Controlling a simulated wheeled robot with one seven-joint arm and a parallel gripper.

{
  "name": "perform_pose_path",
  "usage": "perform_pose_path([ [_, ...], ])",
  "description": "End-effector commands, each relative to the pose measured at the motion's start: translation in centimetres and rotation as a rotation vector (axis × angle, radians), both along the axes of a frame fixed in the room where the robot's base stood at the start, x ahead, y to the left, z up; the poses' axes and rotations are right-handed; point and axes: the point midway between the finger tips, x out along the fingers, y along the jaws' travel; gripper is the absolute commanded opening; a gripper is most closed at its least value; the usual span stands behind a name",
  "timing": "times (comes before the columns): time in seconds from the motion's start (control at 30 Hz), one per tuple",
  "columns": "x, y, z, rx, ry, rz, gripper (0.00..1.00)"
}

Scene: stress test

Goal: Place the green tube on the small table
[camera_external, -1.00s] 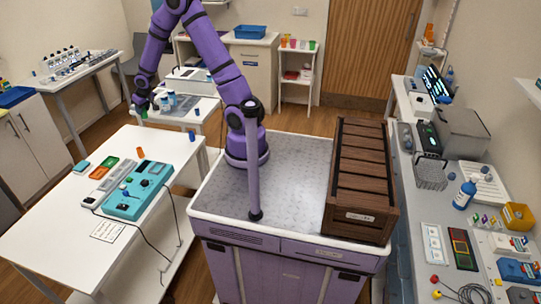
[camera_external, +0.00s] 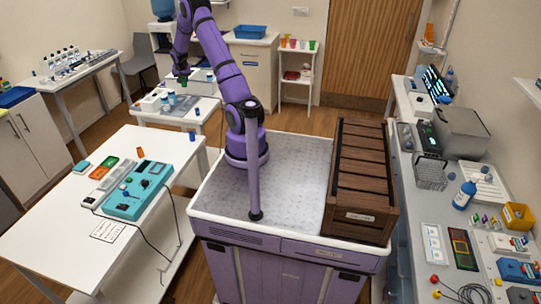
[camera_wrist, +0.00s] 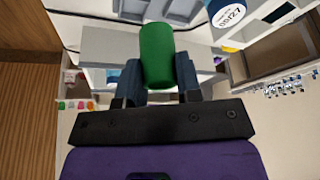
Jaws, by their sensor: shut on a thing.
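My gripper (camera_external: 183,76) is shut on the green tube (camera_wrist: 157,58), which stands out between the two dark fingers in the wrist view. In the external view the tube (camera_external: 183,80) is a small green spot below the gripper. The gripper holds it above the back part of a small white table (camera_external: 148,117) behind the nearer white table. The height of the tube over this table is hard to tell.
The small table holds a grey-white box (camera_external: 203,84), several blue-capped bottles and a grey mat. One labelled bottle (camera_wrist: 228,12) shows close in the wrist view. A larger white table (camera_external: 60,215) with a teal device (camera_external: 138,190) stands in front.

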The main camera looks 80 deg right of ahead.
Motion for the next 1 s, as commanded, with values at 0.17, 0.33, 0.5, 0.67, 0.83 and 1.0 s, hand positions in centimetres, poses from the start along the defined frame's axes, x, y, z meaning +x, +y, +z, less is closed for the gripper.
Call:
perform_pose_path([
  [0.17, -0.6, -1.3, -1.8, -0.001, 0.003, -0.029, 0.06],
  [0.33, -0.5, -1.3, -4.1, -0.001, 0.002, -0.029, 0.06],
  [0.5, -0.5, -1.3, -5.2, -0.003, 0.0, -0.029, 0.06],
  [0.67, -0.5, -1.3, -6.3, -0.002, 0.002, -0.028, 0.06],
  [0.83, -0.5, -1.3, -8.0, -0.001, 0.001, -0.028, 0.06],
  [1.0, -0.5, -1.3, -9.6, -0.002, 0.001, -0.028, 0.06],
])
